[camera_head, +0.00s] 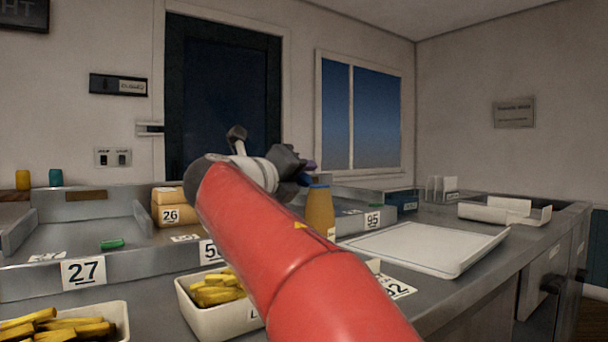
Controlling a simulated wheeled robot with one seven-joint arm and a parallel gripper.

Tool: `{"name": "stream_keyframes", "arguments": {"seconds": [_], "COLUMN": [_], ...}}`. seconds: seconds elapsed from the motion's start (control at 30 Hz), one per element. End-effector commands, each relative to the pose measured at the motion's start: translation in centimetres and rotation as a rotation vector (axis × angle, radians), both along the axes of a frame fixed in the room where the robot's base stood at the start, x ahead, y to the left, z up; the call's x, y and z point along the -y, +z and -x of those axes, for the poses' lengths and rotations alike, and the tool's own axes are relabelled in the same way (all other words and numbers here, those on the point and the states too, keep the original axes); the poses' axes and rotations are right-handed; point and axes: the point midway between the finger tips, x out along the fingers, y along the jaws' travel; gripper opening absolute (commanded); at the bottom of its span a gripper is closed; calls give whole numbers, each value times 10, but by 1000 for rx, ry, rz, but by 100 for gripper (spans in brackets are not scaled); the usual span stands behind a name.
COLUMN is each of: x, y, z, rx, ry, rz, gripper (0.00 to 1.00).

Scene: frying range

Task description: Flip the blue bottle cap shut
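A mustard-yellow bottle (320,208) stands upright on the counter, just right of my red arm. A small blue-purple part (309,166), which looks like its cap, shows just above the bottle's neck. It is mostly covered by my gripper, so I cannot tell how far the cap is open. My dark grey gripper (298,166) is at the cap, at the top left of the bottle. It looks very close to the cap, but I cannot tell whether they touch. The fingers overlap in this view, so their opening is unclear.
A white tray (425,236) lies right of the bottle. White bins of yellow sticks (222,321) stand in front, left of my arm. A tan container (168,194) marked 26 is behind. A teal bottle (56,177) stands far left. The counter's right front strip is clear.

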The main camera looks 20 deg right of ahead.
Motion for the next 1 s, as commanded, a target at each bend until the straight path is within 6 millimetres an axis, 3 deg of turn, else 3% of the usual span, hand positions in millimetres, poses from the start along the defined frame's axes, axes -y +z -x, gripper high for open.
{"name": "stream_keyframes", "arguments": {"seconds": [0.2, 0.47, 0.73, 1.0], "x": [17, 18, 18, 18], "y": [0, 0, 0, 0], "z": [-11, -12, -12, -12], "rx": [-1, -1, -1, 7], "ry": [-1, 0, 0, 0], "rz": [1, 1, 1, -4], "gripper": [32, 32, 0, 0]}}
